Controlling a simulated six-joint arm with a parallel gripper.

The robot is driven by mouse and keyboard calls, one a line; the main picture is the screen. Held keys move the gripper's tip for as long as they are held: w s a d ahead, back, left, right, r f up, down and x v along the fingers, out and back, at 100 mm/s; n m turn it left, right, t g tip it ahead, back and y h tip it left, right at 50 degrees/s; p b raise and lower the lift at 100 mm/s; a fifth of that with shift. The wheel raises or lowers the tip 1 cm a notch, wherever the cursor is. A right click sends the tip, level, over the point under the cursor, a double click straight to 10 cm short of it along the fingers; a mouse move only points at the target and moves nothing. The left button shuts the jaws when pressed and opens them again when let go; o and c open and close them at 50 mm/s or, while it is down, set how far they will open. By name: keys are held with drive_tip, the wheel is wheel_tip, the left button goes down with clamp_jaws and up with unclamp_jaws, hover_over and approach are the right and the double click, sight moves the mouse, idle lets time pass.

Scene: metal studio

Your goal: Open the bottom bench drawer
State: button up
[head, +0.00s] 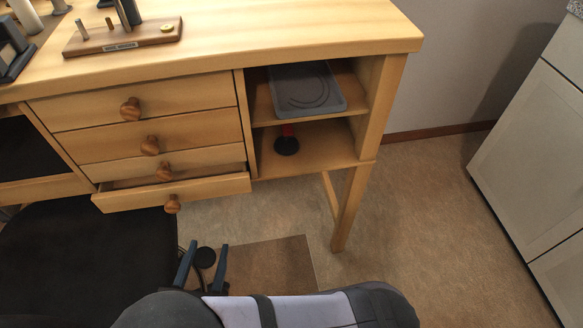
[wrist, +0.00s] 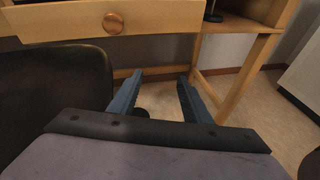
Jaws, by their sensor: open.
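The wooden bench (head: 215,60) has a stack of several drawers with round knobs. The bottom drawer (head: 205,188) stands pulled out, with a gap showing behind its front. Its round wooden knob (head: 172,204) is clear of my gripper. In the wrist view the drawer front (wrist: 60,22) and its knob (wrist: 113,22) are at the upper left. My gripper (head: 205,255) is open, with nothing between its blue fingers. It is below and in front of the drawer, apart from the knob. In the wrist view the open fingers (wrist: 155,85) point toward the floor under the bench.
A black seat (head: 90,255) stands at the left, below the drawers. Open shelves at the right hold a grey tray (head: 300,90) and a dark-based red item (head: 287,145). A bench leg (head: 350,205) stands right. A pale cabinet (head: 530,150) is far right, with clear floor between.

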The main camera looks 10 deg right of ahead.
drive_tip(key=w+d+r+m+g+h+p, duration=0.2)
drive_tip(key=d+r+m+g+h+p, duration=0.1)
drive_tip(key=d+r+m+p, duration=0.3)
drive_tip(key=w+d+r+m+g+h+p, duration=0.3)
drive_tip(key=d+r+m+g+p, duration=0.3)
drive_tip(key=d+r+p, duration=0.5)
drive_tip(key=shift+w+d+r+h+p, duration=0.4)
drive_tip(key=shift+d+h, duration=0.3)
drive_tip(key=shift+d, duration=1)
drive_tip(key=shift+a+f, duration=0.1)
drive_tip(key=shift+f, duration=0.15)
drive_tip(key=n+t+y+b, duration=0.8)
drive_tip(key=n+t+y, duration=0.35)
drive_tip(key=n, duration=0.45)
approach(172, 209)
drive_tip(key=shift+t+h, duration=0.45)
drive_tip(key=shift+w+a+f, duration=0.1)
drive_tip(key=shift+w+f, duration=0.05)
drive_tip(key=shift+w, duration=1.15)
drive_tip(key=shift+w+a+f, duration=0.1)
drive_tip(key=shift+w+f, duration=0.05)
drive_tip(key=shift+w, duration=1.15)
drive_tip(key=shift+w+a+f, duration=0.1)
drive_tip(key=shift+w+f, duration=0.05)
drive_tip(key=shift+w, duration=1.2)
